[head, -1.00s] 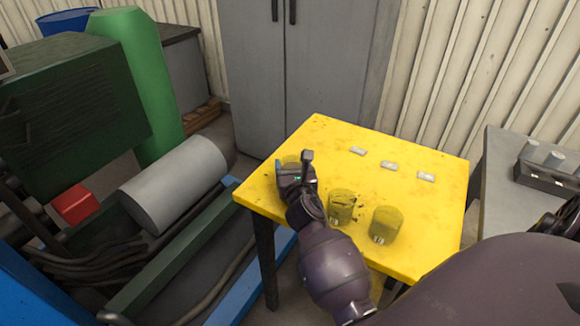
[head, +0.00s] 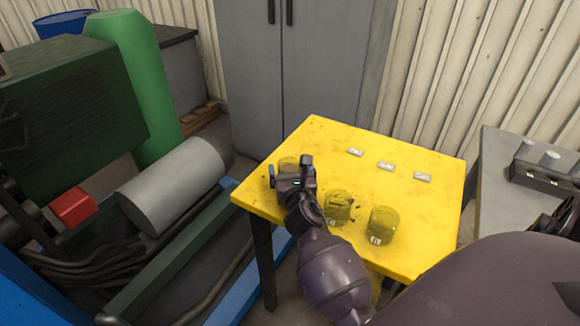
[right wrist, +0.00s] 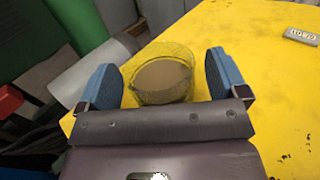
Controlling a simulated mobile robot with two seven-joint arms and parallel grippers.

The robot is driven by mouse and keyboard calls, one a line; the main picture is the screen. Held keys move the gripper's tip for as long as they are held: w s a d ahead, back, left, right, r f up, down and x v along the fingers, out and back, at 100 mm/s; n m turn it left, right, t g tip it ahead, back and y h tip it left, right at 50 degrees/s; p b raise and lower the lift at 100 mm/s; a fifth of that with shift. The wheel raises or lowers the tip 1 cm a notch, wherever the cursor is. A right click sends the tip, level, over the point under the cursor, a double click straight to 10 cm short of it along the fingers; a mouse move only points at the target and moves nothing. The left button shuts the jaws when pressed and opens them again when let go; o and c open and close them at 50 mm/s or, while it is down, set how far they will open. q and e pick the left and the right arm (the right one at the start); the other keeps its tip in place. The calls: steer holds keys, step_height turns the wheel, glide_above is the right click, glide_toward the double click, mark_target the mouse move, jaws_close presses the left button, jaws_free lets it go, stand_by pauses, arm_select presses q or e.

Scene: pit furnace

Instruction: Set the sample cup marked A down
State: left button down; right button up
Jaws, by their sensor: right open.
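A see-through yellowish sample cup (head: 287,161) stands at the left end of the yellow table (head: 400,215), partly hidden by my right gripper (head: 289,170). In the right wrist view the cup (right wrist: 162,95) has a brown fill and sits between the two blue fingers of the gripper (right wrist: 163,76). The fingers are spread, with a gap on each side of the cup. No letter can be read on this cup. My left gripper is not in view.
Two similar cups, the nearer-left one (head: 338,207) and the front one (head: 383,225), stand to the right of my gripper. Three small tags lie along the back, such as the middle tag (head: 385,166). A grey side table (head: 495,205) stands at right.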

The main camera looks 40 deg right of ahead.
steer(key=shift+v, duration=2.95)
